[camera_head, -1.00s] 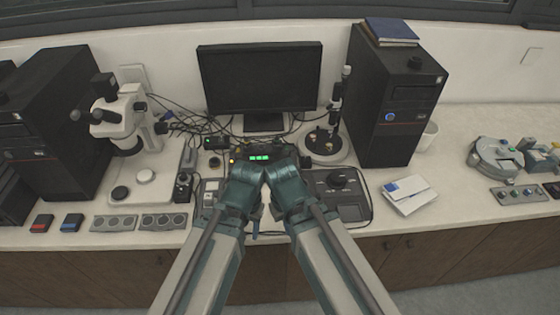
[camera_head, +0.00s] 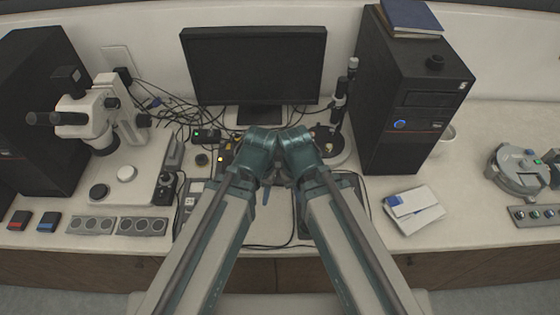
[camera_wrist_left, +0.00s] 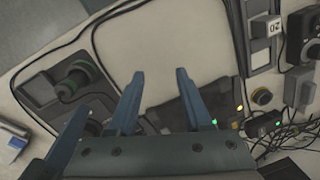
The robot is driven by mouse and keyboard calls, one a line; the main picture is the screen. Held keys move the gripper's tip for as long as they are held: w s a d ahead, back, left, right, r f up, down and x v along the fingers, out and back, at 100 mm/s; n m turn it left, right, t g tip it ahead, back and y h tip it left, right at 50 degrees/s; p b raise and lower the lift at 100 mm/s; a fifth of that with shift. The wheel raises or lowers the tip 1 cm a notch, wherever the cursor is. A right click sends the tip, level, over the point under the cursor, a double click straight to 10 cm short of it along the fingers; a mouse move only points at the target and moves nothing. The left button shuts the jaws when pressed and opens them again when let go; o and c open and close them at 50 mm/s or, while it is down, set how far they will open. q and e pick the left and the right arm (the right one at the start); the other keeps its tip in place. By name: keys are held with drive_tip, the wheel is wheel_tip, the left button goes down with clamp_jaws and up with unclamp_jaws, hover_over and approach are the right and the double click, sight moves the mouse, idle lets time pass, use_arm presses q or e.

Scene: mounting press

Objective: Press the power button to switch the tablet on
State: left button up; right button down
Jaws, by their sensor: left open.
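I cannot single out a tablet or its power button for certain. A dark flat unit (camera_wrist_left: 165,114) with a green and an orange light lies beyond my left gripper (camera_wrist_left: 160,78) in the left wrist view; its screen and markings cannot be read. My left gripper is open, its two blue fingers apart with nothing between them. Another blue piece stands at the left of that view; I cannot tell whose it is. In the head view, my two forearms meet below the monitor and hide most of both grippers and the bench under them. The right gripper's jaws cannot be made out.
A monitor (camera_head: 254,66) stands behind my arms, with loose cables (camera_head: 160,110) to its left. A microscope (camera_head: 108,125) stands left and a dark computer tower (camera_head: 408,105) right. The right bench has clear room.

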use_arm(q)
drive_tip(key=shift+w, duration=0.1)
clamp_jaws()
idle(0.3)
idle(1.5)
